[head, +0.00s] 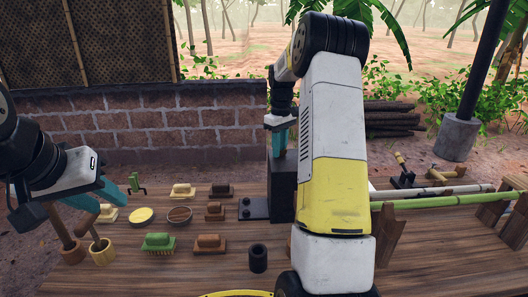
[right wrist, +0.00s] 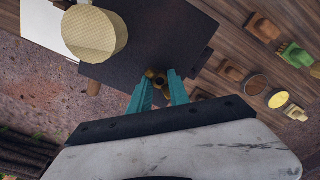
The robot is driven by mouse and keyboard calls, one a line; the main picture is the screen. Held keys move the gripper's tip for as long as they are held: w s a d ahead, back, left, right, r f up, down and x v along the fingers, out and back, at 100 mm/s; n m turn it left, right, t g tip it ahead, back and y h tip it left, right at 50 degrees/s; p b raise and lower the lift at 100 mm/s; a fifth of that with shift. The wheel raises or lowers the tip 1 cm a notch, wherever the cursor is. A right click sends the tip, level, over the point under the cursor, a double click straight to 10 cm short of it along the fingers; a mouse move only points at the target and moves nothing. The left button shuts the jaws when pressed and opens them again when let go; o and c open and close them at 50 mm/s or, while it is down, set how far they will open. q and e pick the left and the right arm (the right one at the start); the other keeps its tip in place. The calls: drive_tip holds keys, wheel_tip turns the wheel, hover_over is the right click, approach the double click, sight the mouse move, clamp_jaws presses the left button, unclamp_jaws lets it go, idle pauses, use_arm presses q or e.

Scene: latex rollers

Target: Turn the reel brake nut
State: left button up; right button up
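A small brass-coloured nut (right wrist: 157,77) shows at the edge of a dark block (right wrist: 130,65) in the right wrist view. My right gripper (right wrist: 159,84) has its two teal fingers apart, with the nut between or just beyond their tips; I cannot tell whether they touch it. In the head view my right gripper (head: 293,140) is at the upper part of the dark upright block (head: 283,188), partly hidden by my arm, and the nut is hidden. My left gripper (head: 112,199) is open and empty above the left of the table.
A pale cylinder (right wrist: 95,33) stands out near the block. Brushes, sponge-like blocks and bowls (head: 180,214) cover the table's left middle. A black cup (head: 258,258) stands in front. Poles (head: 440,199) lie on wooden supports at right.

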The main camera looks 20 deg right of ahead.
clamp_jaws()
drive_tip(key=n, duration=0.5)
drive_tip(key=o, duration=0.9)
unclamp_jaws()
